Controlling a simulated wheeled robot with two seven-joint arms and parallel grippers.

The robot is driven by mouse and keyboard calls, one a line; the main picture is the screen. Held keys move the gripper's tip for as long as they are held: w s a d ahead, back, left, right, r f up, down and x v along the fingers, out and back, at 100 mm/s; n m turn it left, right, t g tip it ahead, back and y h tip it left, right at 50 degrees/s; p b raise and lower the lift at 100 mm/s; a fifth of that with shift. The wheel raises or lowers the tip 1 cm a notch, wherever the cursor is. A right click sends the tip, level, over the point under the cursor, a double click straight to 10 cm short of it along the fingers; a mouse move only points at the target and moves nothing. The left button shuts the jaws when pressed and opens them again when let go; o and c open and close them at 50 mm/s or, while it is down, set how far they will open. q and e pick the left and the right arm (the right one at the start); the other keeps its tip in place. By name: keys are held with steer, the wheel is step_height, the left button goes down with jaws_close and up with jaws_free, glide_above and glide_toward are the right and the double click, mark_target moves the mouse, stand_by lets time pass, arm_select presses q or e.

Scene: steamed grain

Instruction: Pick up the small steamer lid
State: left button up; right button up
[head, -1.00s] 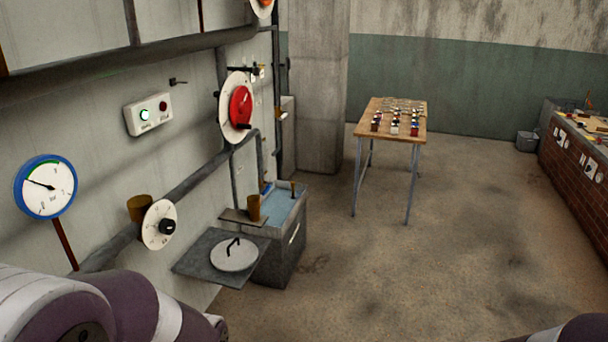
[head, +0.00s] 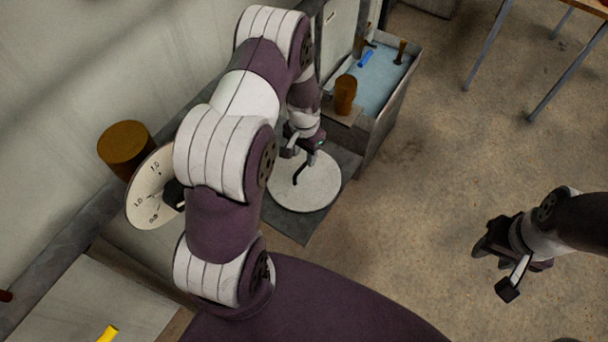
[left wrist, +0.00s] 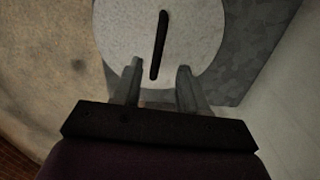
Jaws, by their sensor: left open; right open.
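The small steamer lid (head: 312,190) is a pale round disc with a dark bar handle (head: 301,168). It lies flat on a grey metal shelf (head: 294,228) by the wall. My left gripper (head: 303,152) is open above the lid, close to the handle. In the left wrist view the lid (left wrist: 195,40) fills the upper middle. The handle (left wrist: 159,45) stands upright in that picture, beyond and between the two open fingers of my left gripper (left wrist: 158,88), with nothing held. My right gripper (head: 492,272) is open and empty over the floor at the right.
A sink-like basin (head: 378,82) with blue water stands behind the shelf, with a brown cup (head: 345,94) at its near side. A white dial (head: 150,190) and a brown cylinder (head: 126,148) are on the wall side at left.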

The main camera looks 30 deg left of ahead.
mark_target(304, 173)
arm_select(q)
steer(key=shift+s+d+f, duration=0.15)
steer(key=shift+s+f, duration=0.1)
steer(key=shift+f, duration=0.35)
steer(key=shift+s+d+f, duration=0.1)
steer(key=shift+s+f, duration=0.15)
steer(key=shift+f, duration=0.35)
steer(key=shift+w+a+f, duration=0.1)
steer(key=shift+w+f, duration=0.05)
steer(key=c, duration=0.5)
jaws_close()
